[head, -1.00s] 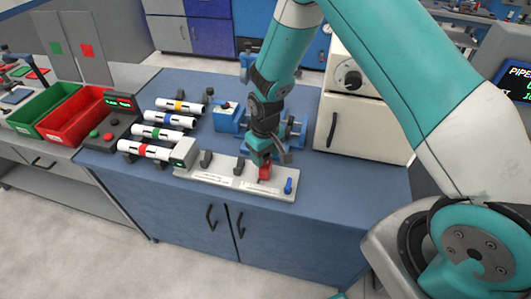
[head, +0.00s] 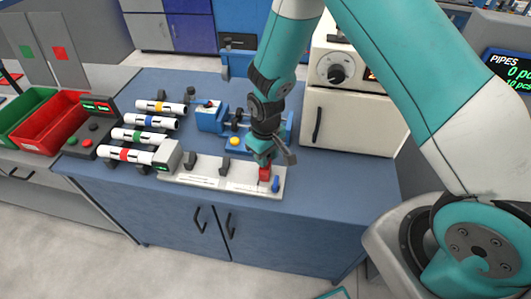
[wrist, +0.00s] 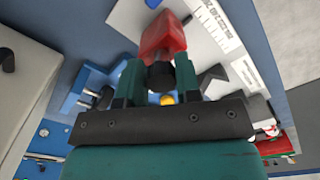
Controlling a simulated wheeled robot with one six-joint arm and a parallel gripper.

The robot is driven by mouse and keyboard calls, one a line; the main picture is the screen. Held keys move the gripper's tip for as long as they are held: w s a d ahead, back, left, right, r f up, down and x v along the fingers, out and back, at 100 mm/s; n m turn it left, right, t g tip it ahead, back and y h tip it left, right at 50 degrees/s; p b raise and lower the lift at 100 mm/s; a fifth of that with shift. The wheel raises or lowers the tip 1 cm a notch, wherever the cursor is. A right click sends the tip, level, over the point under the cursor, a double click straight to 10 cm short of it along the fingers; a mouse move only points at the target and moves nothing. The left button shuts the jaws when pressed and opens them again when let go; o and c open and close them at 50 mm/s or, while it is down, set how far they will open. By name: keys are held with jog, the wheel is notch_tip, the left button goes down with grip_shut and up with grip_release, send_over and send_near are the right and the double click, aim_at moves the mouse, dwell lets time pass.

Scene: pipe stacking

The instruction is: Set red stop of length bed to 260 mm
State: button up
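The red stop (head: 265,173) sits near the right end of the pale length bed (head: 212,183). My gripper (head: 264,160) reaches down onto it from above. In the wrist view the red stop (wrist: 162,36) is a red block with a black knob (wrist: 160,75). A blue lever (head: 276,184) stands just right of the stop. The scale figures are too small to read in the head view.
Several white pipes with coloured bands (head: 130,134) lie left of the bed, near a grey box with a green display (head: 168,156). A blue fixture (head: 210,117) stands behind the bed. A cream oven (head: 345,120) stands to the right. Red bin (head: 55,122) is far left.

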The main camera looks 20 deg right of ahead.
jog(key=o, duration=0.4)
jog(key=shift+d, duration=0.25)
jog(key=shift+c, duration=0.2)
jog(key=shift+a, duration=0.15)
jog(key=shift+r, duration=0.1)
jog(key=shift+r, duration=0.35)
notch_tip(320, 180, up, 16)
jog(key=b, duration=0.2)
jog(key=shift+r+b, duration=0.25)
jog(key=shift+b, duration=0.05)
